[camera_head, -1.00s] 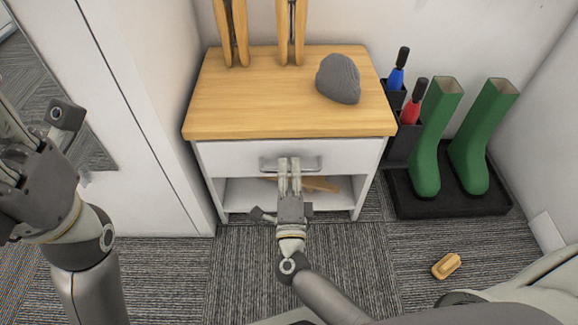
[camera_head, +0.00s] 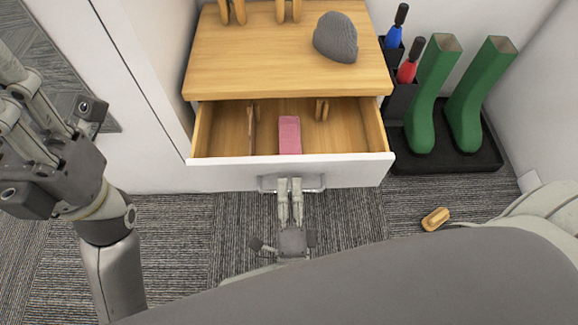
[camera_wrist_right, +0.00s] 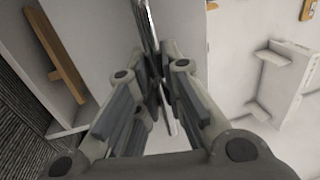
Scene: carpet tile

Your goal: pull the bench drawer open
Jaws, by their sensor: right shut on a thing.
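The bench drawer (camera_head: 340,171) is pulled out, with its white front towards me and its wooden inside showing. A pink block (camera_head: 289,135) and wooden pieces lie or stand inside it. The metal handle (camera_head: 311,183) is on the drawer front. My right gripper (camera_head: 289,182) is shut on the handle, and the handle bar also shows between the fingers in the right wrist view (camera_wrist_right: 152,45). My left gripper (camera_head: 40,115) is raised at the left, away from the bench; its fingertips are not clear enough to judge their opening.
A grey knit hat (camera_head: 336,37) lies on the bench top (camera_head: 235,70). Green boots (camera_head: 470,105) stand on a black tray (camera_head: 478,158) at the right, beside brushes in dark holders. A small wooden brush (camera_head: 436,219) lies on the carpet. A white cabinet stands at the left.

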